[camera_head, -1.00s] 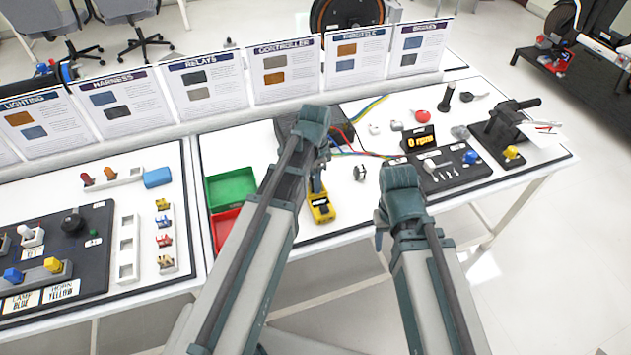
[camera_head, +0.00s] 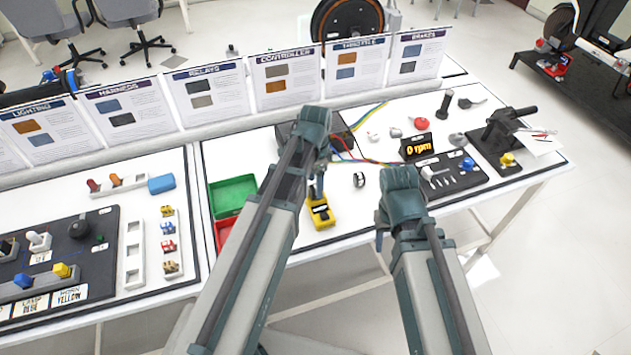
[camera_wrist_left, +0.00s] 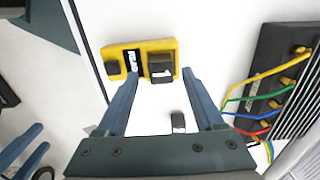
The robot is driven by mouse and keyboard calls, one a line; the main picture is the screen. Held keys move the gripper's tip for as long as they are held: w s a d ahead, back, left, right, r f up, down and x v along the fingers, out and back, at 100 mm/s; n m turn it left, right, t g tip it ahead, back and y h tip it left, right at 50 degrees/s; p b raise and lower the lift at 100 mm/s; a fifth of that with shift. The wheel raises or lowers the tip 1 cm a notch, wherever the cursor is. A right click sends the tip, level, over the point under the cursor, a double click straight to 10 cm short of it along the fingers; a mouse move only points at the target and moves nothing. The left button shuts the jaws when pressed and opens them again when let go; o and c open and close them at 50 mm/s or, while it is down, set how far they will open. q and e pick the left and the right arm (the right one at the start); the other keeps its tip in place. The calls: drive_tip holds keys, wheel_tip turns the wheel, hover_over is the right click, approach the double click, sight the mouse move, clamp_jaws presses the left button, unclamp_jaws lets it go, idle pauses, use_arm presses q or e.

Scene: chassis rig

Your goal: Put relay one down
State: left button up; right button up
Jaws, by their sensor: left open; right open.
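A yellow device (camera_head: 321,215) lies on the white table just below my left gripper (camera_head: 318,188). The left wrist view shows the yellow device (camera_wrist_left: 132,50) with a black block (camera_wrist_left: 161,68) seated at its right end. I cannot tell whether that block is relay one. My left gripper (camera_wrist_left: 162,98) is open, its fingers apart, with the device beyond and between their tips. A small dark block (camera_wrist_left: 178,122) shows on the white surface between the fingers, touching neither. My right gripper (camera_head: 380,238) hangs at the table's front edge; its fingertips are mostly hidden in the head view.
A green tray (camera_head: 232,192) and a red tray (camera_head: 224,232) stand left of my left arm. A black box with coloured wires (camera_wrist_left: 285,85) lies beside the device. An rpm display (camera_head: 417,147) stands to the right. Table between the grippers is mostly clear.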

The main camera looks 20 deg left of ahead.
use_arm(q)
wheel_tip(320, 180, up, 9)
drive_tip(key=p, duration=0.8)
drive_tip(key=s+d+n+y, duration=0.1)
drive_tip(key=s+d+n, duration=0.6)
drive_tip(key=s+d, duration=0.3)
drive_tip(key=s, duration=0.4)
drive_tip(key=shift+d, duration=0.2)
use_arm(e)
wheel_tip(320, 180, up, 9)
drive_tip(key=shift+f, duration=0.1)
